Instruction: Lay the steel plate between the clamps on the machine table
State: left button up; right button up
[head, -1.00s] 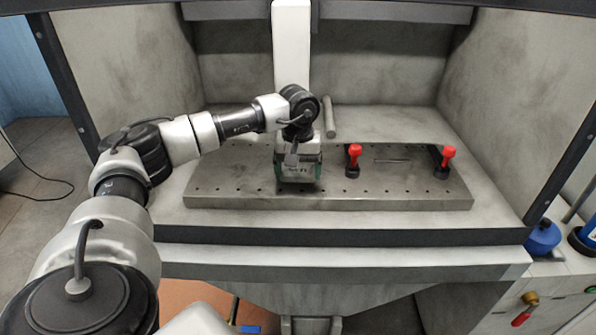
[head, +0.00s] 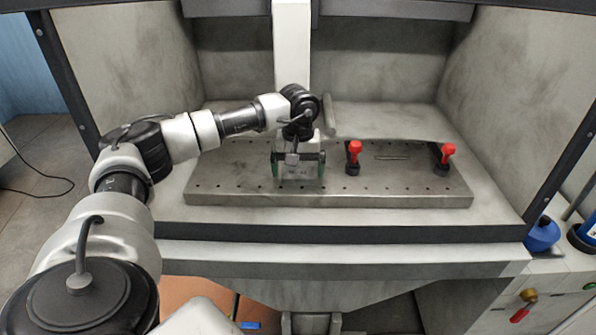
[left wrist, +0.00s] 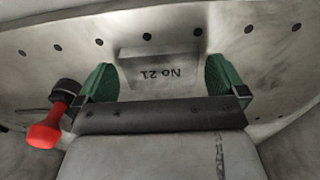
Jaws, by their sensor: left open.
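The steel plate, a grey block marked "No 21" (head: 298,174), is at the machine table (head: 410,194), left of both clamps. It also shows in the left wrist view (left wrist: 165,72), between green fingers. My left gripper (head: 299,165) is open around it, one finger on each side; whether they touch it I cannot tell. My right gripper is out of view.
The table top has rows of small holes and a thin dark slot (head: 392,158) between the clamps. The enclosure walls stand at both sides and the back. A blue container (head: 542,237) is outside at right.

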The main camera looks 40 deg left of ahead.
aim_at(298, 174)
pick_arm(q)
notch_tip(298, 174, up, 11)
jog(key=b, duration=0.1)
jog(key=shift+b, duration=0.3)
dwell(0.4)
